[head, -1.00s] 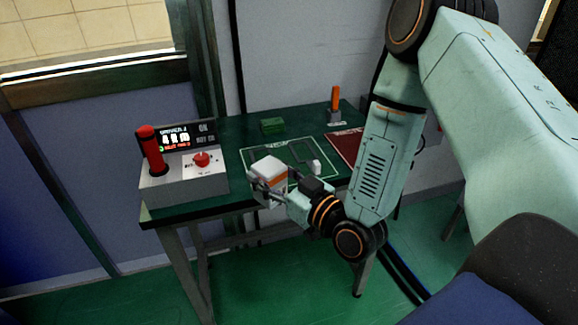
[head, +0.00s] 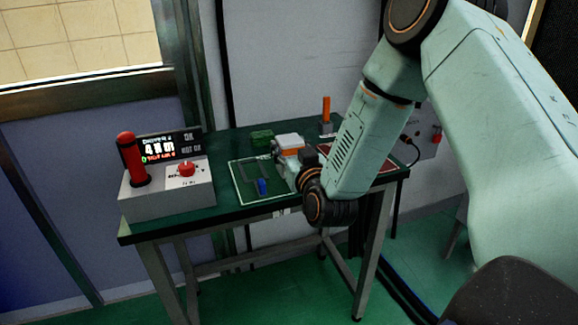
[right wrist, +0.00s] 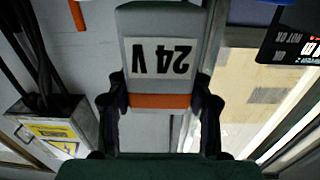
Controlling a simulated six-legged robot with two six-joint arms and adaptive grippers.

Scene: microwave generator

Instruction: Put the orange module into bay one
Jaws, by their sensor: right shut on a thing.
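The module, a grey-white block with an orange band (head: 289,141), is held in my right gripper (head: 286,152), above the back right of the bay board. In the right wrist view the module (right wrist: 160,65) shows an upside-down "24 V" label, with a finger on each side. The green board with white outlines and dark bay frames (head: 252,172) lies on the table. A small blue block (head: 263,187) is at its front. I cannot tell which bay is bay one. My left gripper is out of view.
A grey console (head: 165,198) with a red lever (head: 132,160), red knob (head: 187,169) and lit screen stands at the table's left. A green block (head: 262,138) and an upright orange handle (head: 326,109) are at the back.

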